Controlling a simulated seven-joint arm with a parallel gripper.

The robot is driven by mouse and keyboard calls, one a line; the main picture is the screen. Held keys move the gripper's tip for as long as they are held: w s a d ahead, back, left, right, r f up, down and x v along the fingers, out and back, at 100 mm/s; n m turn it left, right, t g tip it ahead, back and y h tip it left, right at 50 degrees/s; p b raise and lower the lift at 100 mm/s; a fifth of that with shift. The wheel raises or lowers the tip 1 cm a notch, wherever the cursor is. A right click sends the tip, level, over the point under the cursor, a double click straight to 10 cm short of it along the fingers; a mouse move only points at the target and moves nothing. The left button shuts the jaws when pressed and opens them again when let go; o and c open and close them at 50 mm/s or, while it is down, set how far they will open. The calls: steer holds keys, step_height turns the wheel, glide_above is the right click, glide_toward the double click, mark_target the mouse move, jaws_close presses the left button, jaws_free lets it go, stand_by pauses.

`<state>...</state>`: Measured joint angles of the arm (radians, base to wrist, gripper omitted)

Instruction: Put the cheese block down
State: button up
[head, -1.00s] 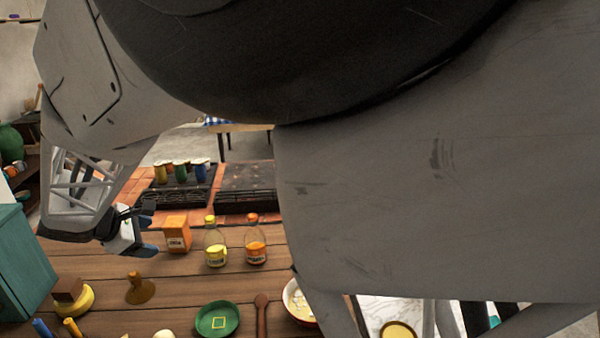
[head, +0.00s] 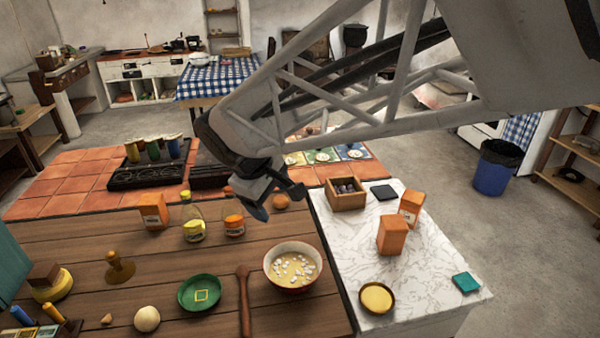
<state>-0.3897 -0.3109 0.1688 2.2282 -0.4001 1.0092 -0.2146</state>
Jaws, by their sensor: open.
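My gripper (head: 277,198) is open above the far edge of the wooden counter (head: 150,255), right of the orange-labelled bottle (head: 233,222). I see nothing held between its fingers. No cheese block can be named for certain. A yellow rounded piece (head: 54,288) with a brown block (head: 43,274) against it lies at the left of the counter, far from my gripper. A green dish (head: 186,302) with a yellow square outline in it stands at the front middle.
A white bowl with a red outside (head: 293,248) holds pale bits in front of my gripper. A wooden spoon (head: 244,300) lies beside it. A yellow-labelled bottle (head: 193,225) and an orange box (head: 153,212) stand left. The marble top (head: 345,235) carries orange boxes and a wooden crate (head: 346,204).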

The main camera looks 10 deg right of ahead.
steer(key=s+d+f+m+y, duration=0.1)
steer(key=s+d+m+y, duration=0.2)
steer(key=s+d+m, duration=0.6)
steer(key=s+d, duration=0.4)
steer(key=s, duration=0.4)
steer(key=shift+f+m, duration=0.3)
